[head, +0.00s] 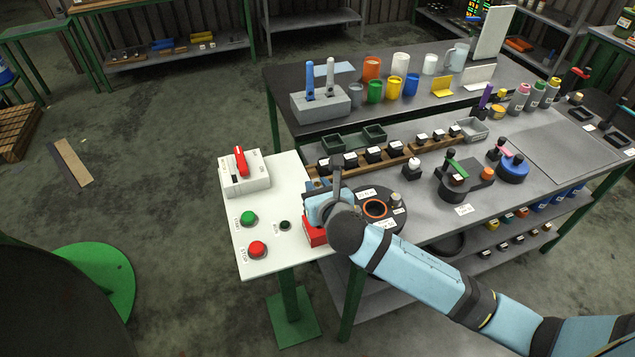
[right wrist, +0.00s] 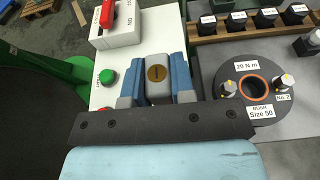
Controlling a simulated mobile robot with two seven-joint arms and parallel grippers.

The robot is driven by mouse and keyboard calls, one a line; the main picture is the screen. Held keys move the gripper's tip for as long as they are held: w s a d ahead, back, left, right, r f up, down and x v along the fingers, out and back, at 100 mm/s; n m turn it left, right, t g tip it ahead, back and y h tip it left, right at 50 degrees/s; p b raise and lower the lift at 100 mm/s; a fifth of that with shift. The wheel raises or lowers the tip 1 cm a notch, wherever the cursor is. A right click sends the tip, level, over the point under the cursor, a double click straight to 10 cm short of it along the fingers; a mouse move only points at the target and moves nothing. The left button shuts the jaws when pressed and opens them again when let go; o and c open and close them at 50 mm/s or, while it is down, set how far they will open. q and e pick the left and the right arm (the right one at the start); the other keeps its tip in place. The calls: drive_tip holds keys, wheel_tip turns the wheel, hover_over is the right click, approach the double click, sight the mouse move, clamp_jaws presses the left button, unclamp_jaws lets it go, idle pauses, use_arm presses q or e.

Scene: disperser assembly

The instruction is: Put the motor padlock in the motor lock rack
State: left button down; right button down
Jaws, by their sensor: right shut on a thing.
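My right gripper (head: 322,212) is over the right edge of the white panel, beside the round dark fixture. In the right wrist view its blue fingers (right wrist: 157,85) are shut on a grey block with a slotted brass disc, which looks like the motor padlock (right wrist: 158,74). In the head view the gripper hides most of what it holds. A red block (head: 315,235) shows just below the gripper; I cannot tell whether it is the motor lock rack, and nothing else is clearly identifiable as that rack. My left gripper is not in view.
The white panel (head: 285,171) carries a switch box with a red lever (head: 241,160), a green button (head: 249,218) and a red button (head: 257,248). The round dark fixture (head: 398,222) stands close right of the gripper. A wooden block rack (head: 363,164) lies behind it. Bare mat is at far right.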

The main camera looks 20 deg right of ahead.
drive_tip(key=shift+f, duration=0.8)
drive_tip(key=shift+r, duration=0.1)
drive_tip(key=shift+p, duration=0.3)
idle(0.9)
drive_tip(key=shift+p, duration=0.5)
idle(0.3)
drive_tip(key=shift+p, duration=0.5)
